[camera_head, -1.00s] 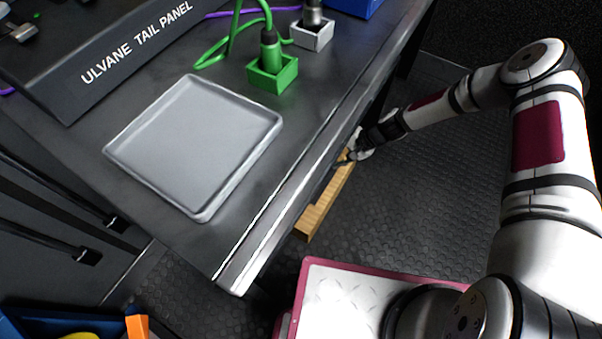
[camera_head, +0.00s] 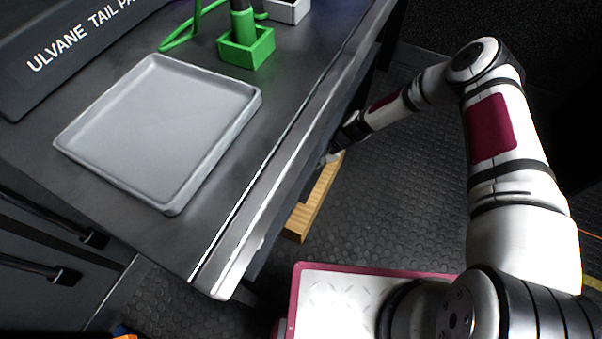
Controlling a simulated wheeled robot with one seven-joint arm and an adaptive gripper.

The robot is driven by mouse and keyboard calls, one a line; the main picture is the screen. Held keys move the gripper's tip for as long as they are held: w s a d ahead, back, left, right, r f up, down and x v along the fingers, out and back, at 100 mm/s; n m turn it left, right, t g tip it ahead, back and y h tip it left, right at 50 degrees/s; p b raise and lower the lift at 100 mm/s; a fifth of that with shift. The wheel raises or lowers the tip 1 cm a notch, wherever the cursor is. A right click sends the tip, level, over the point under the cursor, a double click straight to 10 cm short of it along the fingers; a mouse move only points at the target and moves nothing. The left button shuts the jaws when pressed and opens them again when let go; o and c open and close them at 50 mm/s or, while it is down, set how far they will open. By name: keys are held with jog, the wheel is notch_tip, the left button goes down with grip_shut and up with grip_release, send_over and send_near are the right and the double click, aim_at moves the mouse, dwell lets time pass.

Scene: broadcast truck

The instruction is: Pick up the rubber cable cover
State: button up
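I cannot make out a rubber cable cover in the head view. My gripper (camera_head: 333,153) is low beside the bench's front edge, at the upper end of a yellow wooden bar (camera_head: 314,200). The bench edge hides part of the gripper, and its fingers are too small to read as open or shut. Whether it touches the bar or holds anything is not visible.
The dark bench (camera_head: 232,165) carries a grey tray (camera_head: 160,130), a green box (camera_head: 246,50) with a plugged cable, a white box (camera_head: 288,10) and the tail panel (camera_head: 70,50).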

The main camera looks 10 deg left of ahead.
jog(key=shift+c, duration=0.6)
grip_shut()
jog(key=shift+d+r, duration=0.1)
jog(key=shift+r, duration=0.05)
